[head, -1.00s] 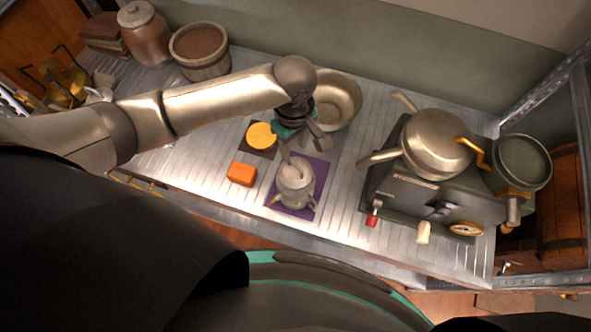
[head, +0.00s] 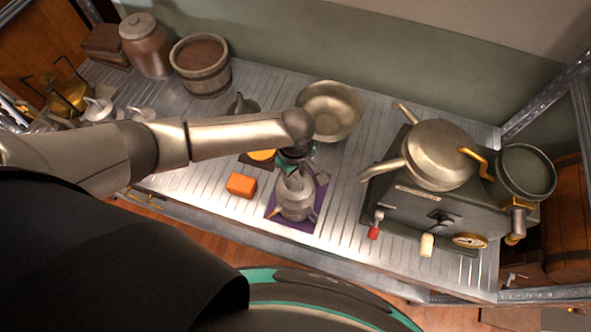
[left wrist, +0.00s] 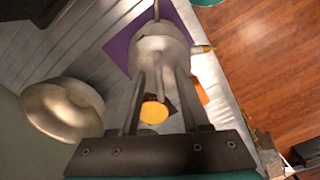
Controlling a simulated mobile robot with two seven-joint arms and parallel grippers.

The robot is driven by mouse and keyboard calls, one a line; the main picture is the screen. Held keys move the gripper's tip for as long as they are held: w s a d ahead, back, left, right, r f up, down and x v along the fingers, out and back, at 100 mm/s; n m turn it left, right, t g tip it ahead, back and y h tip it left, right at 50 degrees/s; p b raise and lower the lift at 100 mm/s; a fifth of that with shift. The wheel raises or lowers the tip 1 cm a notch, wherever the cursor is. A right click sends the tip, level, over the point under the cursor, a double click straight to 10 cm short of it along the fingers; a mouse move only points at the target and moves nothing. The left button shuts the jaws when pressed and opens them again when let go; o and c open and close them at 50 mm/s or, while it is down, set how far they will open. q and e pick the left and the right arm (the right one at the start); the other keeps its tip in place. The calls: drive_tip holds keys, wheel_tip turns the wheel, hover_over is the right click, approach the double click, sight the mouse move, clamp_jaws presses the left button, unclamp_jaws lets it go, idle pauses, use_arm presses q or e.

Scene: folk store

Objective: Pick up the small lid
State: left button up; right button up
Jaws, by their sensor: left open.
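A small metal pot (head: 296,204) with side handles stands upright on a purple mat (head: 277,214). Its pale domed top (head: 295,183) looks like the small lid; its edge and knob are hard to make out. My left gripper (head: 301,171) is open, pointing down, just above the pot's top. In the left wrist view the pot (left wrist: 160,42) lies ahead of my left gripper (left wrist: 160,78), whose fingers stand apart with the pot's top between or just beyond them. I cannot tell whether they touch. My right gripper is not in view.
An orange block (head: 241,184) and a yellow disc (head: 262,155) lie left of the pot. A metal bowl (head: 330,110) stands behind. A dark cone-shaped item (head: 241,105) stands behind my arm.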

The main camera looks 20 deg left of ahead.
use_arm(q)
drive_tip(key=shift+c, duration=0.3)
clamp_jaws()
idle(0.3)
